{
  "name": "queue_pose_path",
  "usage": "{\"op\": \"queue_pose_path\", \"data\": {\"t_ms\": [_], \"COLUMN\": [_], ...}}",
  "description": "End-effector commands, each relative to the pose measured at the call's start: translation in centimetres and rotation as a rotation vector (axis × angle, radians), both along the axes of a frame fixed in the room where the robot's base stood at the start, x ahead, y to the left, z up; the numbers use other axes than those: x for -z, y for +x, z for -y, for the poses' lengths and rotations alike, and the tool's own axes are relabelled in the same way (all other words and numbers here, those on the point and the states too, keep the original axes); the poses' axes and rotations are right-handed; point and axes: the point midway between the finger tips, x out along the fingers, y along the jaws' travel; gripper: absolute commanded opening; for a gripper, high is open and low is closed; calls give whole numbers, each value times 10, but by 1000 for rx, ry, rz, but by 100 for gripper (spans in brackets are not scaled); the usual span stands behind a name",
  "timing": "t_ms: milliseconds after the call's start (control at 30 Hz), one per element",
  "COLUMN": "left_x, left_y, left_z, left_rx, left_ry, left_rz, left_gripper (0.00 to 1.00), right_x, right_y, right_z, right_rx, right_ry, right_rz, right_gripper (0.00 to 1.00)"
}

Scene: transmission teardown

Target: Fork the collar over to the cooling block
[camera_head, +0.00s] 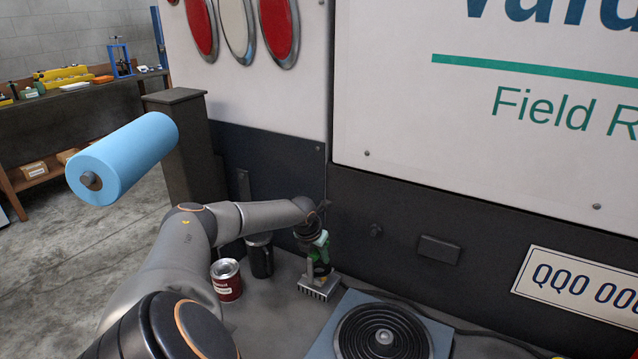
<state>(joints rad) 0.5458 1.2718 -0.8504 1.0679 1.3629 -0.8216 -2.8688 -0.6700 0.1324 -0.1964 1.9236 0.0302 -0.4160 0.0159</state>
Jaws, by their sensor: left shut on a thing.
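My left gripper (316,238) reaches in at the lower middle, beside the dark wall. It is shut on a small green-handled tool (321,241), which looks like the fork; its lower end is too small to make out. Directly below is the grey finned cooling block (316,289), standing on the bench. A small brassy piece, perhaps the collar (322,269), shows between the green tool and the top of the block. I cannot tell whether it rests on the block or hangs above it. My right gripper is not in view.
A hotplate with a dark ringed coil on a blue-grey base (343,312) stands right of the block, with a cable behind it. A red can (226,280) and a dark cup (260,257) stand to the left. The panelled wall (390,215) closes off the back.

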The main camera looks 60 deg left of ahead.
Motion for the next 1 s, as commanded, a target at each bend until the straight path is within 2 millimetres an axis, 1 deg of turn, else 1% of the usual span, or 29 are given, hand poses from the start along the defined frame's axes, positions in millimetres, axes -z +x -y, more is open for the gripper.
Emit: {"op": "queue_pose_path", "data": {"t_ms": [567,1000], "left_x": [-1,5], "left_y": [1,1], "left_z": [-1,-1], "left_rx": [-1,-1], "left_ry": [2,2], "left_rz": [4,4], "left_gripper": [0,0], "right_x": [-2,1], "right_y": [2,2], "right_z": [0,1], "right_rx": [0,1], "right_ry": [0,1], "right_rz": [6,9], "right_gripper": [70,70]}}
